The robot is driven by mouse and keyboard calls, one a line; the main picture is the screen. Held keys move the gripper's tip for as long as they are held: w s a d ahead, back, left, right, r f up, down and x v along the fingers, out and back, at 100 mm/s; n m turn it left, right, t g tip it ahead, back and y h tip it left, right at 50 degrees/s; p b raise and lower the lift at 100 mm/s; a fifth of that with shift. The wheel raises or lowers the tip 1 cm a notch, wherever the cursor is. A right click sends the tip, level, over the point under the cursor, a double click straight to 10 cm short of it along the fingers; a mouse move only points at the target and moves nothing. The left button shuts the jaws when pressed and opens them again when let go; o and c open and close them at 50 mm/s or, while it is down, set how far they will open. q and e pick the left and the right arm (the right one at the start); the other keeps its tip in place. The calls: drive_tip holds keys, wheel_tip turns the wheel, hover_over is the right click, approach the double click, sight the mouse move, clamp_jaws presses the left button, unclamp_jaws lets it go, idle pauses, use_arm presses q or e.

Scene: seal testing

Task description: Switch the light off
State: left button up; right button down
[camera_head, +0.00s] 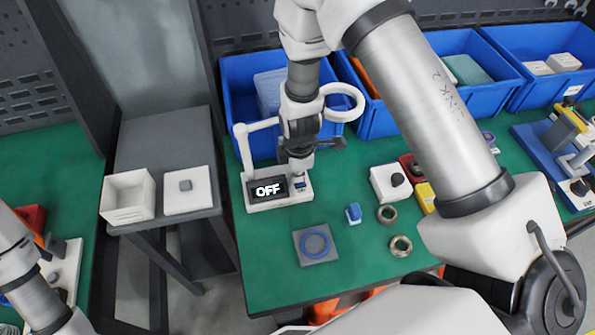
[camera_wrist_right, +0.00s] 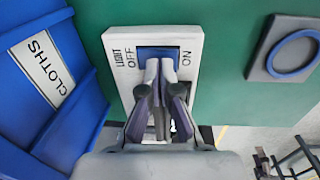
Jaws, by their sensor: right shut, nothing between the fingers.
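The light is a white device on the green table, with a white base (camera_head: 265,203), an upright arm and a ring head (camera_head: 345,103). In the right wrist view the white panel (camera_wrist_right: 120,45) carries the words LIGHT, OFF and ON around a blue rocker switch (camera_wrist_right: 158,51). My right gripper (camera_head: 299,172) is shut and empty, pointing down at the switch; its fingertips (camera_wrist_right: 160,68) overlap the switch. I cannot tell whether they touch it. My left gripper is out of view.
Blue bins (camera_head: 240,75) stand behind the light, one labelled CLOTHS. A grey side table (camera_head: 150,155) stands to the left.

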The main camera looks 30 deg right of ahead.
drive_tip(key=r+p, duration=0.4)
drive_tip(key=r, duration=0.1)
drive_tip(key=shift+w+r+p, duration=0.25)
drive_tip(key=shift+w+p, duration=0.05)
drive_tip(key=shift+p, duration=0.05)
drive_tip(key=shift+w+d+r+b, duration=0.15)
drive_tip(key=shift+r+b, duration=0.2)
drive_tip(key=shift+b, duration=0.6)
wheel_tip(320, 180, up, 8)
drive_tip(key=b, duration=0.1)
drive_tip(key=shift+w+f, duration=0.15)
drive_tip(key=shift+w, duration=0.2)
